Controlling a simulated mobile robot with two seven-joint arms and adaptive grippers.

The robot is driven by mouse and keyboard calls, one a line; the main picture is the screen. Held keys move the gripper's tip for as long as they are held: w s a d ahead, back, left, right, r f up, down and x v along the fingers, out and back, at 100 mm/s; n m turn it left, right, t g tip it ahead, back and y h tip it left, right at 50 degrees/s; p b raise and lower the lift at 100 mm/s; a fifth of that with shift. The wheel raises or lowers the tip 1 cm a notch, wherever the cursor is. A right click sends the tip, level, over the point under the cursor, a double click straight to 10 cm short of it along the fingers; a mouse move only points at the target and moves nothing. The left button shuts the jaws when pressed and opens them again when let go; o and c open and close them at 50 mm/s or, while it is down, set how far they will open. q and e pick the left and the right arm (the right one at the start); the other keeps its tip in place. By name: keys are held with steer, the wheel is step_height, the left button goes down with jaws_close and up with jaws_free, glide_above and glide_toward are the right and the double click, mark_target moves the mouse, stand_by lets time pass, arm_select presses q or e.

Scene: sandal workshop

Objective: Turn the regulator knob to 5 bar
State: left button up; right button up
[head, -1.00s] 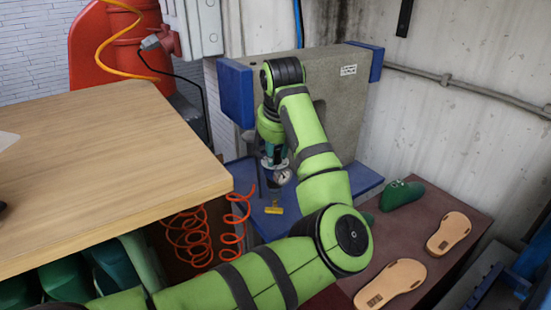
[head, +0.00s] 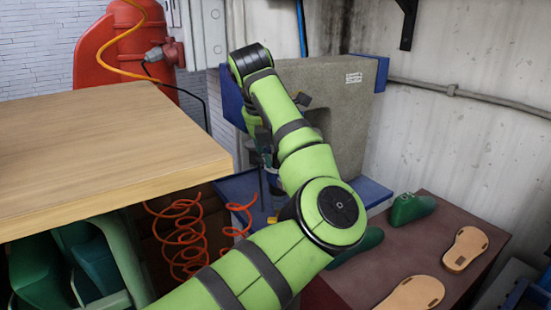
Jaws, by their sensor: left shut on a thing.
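My left arm reaches in from the bottom and bends down in front of the grey and blue machine (head: 340,85). My left gripper (head: 268,160) points down at the machine's front, above its blue base (head: 235,190), and is largely hidden behind my own forearm. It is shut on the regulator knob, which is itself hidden. The pressure gauge and its reading cannot be seen now. My right gripper is not in view.
A wooden table (head: 110,150) fills the left, with coiled orange hoses (head: 183,240) beside it. A red machine (head: 125,50) stands behind. On the right, a brown bench (head: 370,265) holds green lasts (head: 412,208) and tan soles (head: 465,248).

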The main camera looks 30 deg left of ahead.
arm_select(q)
steer(key=shift+w+r, duration=0.2)
steer(key=shift+r, duration=0.15)
steer(key=o, duration=1.1)
steer(key=shift+w+d+f, duration=0.1)
steer(key=shift+w+f, duration=0.05)
steer(key=shift+f, duration=0.1)
steer(key=shift+s+r, duration=0.25)
steer(key=shift+r, duration=0.15)
steer(key=v, duration=1.1)
